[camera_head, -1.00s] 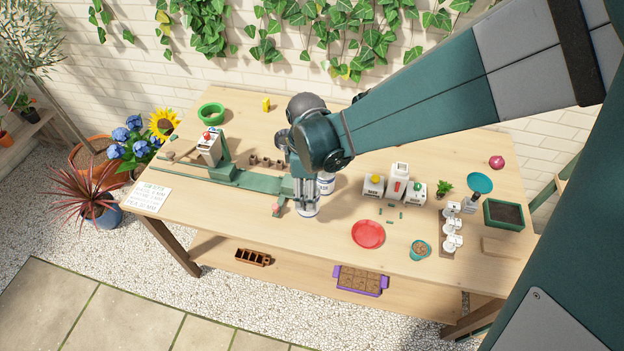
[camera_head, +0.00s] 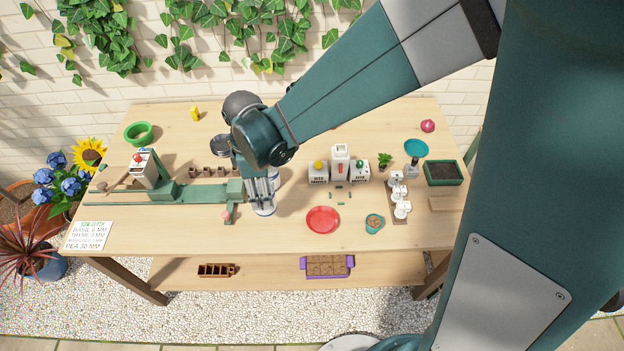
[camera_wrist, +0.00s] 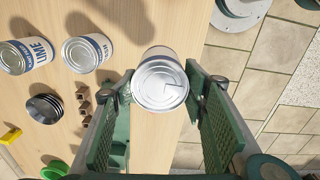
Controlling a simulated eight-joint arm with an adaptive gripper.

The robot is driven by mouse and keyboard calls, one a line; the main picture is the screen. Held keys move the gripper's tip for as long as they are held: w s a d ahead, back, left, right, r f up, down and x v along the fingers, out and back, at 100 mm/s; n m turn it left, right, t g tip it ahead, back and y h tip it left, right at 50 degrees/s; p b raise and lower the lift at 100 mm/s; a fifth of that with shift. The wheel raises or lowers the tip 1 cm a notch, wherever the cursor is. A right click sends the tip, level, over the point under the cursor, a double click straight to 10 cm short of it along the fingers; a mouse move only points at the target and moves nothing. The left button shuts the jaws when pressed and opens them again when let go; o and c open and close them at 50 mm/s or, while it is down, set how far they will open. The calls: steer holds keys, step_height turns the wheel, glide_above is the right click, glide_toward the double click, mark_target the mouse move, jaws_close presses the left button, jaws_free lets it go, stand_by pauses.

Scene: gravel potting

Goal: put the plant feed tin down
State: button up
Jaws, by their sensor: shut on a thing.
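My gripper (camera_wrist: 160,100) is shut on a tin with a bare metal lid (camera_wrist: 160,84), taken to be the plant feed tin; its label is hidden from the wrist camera. The lid faces that camera, between the two green finger pads. In the head view, the tin's lower part (camera_head: 264,209) shows below my gripper (camera_head: 261,190), over the bench's front middle. I cannot tell whether its base touches the wood.
Two more tins, one marked LIME (camera_wrist: 25,54) and one beside it (camera_wrist: 87,50), stand left in the wrist view. A green rail device (camera_head: 190,190) lies left of my gripper; a red plate (camera_head: 323,220) lies right. Bare wood (camera_head: 300,250) shows in front.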

steer(key=d, duration=1.7)
steer(key=shift+s+d+r+n, duration=0.2)
steer(key=shift+d+r+n, duration=0.1)
steer(key=shift+d+r, duration=0.1)
steer(key=shift+f, duration=0.1)
steer(key=shift+f+b, duration=0.65)
steer(key=shift+f, duration=2.2)
steer(key=shift+f, duration=0.1)
steer(key=shift+f+b, duration=0.3)
steer(key=shift+f, duration=1.7)
steer(key=shift+f, duration=0.2)
